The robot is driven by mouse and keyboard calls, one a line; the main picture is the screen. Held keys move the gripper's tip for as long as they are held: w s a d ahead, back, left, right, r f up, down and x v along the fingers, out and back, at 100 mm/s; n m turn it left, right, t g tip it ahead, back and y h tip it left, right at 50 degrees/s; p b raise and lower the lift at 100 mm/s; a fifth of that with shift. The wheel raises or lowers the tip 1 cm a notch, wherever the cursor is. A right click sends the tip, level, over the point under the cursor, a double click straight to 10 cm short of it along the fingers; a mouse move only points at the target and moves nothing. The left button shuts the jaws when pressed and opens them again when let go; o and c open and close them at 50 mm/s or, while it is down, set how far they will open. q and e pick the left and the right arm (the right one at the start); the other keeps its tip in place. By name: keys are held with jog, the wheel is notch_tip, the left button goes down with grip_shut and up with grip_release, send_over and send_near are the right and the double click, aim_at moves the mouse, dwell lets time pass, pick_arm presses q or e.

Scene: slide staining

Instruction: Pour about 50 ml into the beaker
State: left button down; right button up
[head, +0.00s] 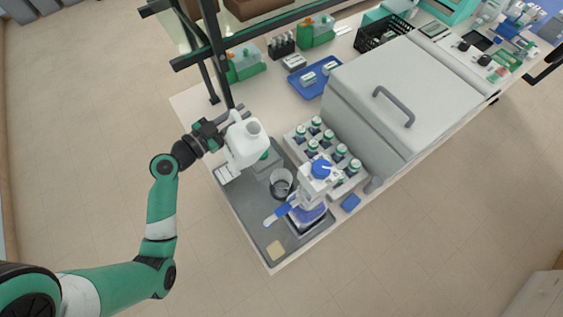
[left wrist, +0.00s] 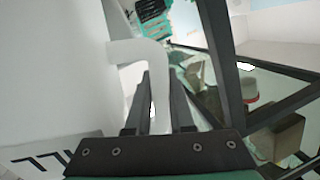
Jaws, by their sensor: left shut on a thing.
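My left gripper (head: 228,131) is shut on the handle of a white jug (head: 246,144). In the left wrist view the jug's pale body (left wrist: 50,70) fills the left side, and its handle (left wrist: 158,85) runs between the two dark fingers (left wrist: 160,110). The jug's round mouth is open and faces up toward the head camera; I cannot tell its exact tilt. The clear beaker (head: 281,182) stands on the dark grey mat (head: 243,205), below and to the right of the jug, apart from it. I cannot make out its liquid level. My right gripper is not in view.
A white device with blue parts (head: 311,190) stands right of the beaker. Behind it is a rack of green-capped bottles (head: 360,176), then a large grey lidded box (head: 400,90). A blue tray (head: 304,87) lies farther back. Dark frame posts (head: 216,55) rise behind the jug.

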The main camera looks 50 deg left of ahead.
pick_arm(q)
jog(key=shift+w+d+f+m+g+y+p, duration=0.2)
jog(key=shift+d+m+g+y+p, duration=0.3)
jog(key=shift+m+p, duration=1.15)
jog(key=shift+w+d+f+m+g+y+p, duration=0.15)
jog(key=shift+d+m+g+y+p, duration=0.35)
jog(key=shift+m+p, duration=1.15)
jog(key=shift+w+d+f+m+g+y+p, duration=0.25)
jog(key=shift+d+m+y+p, duration=0.45)
jog(key=shift+m+p, duration=0.95)
jog(key=shift+s, duration=0.1)
jog(key=shift+s+f+m, duration=0.15)
jog(key=shift+f+m, duration=0.2)
jog(key=shift+m, duration=0.2)
jog(key=shift+a+r+g+p, duration=0.1)
jog(key=shift+r+g+p, duration=0.2)
jog(key=shift+p, duration=0.4)
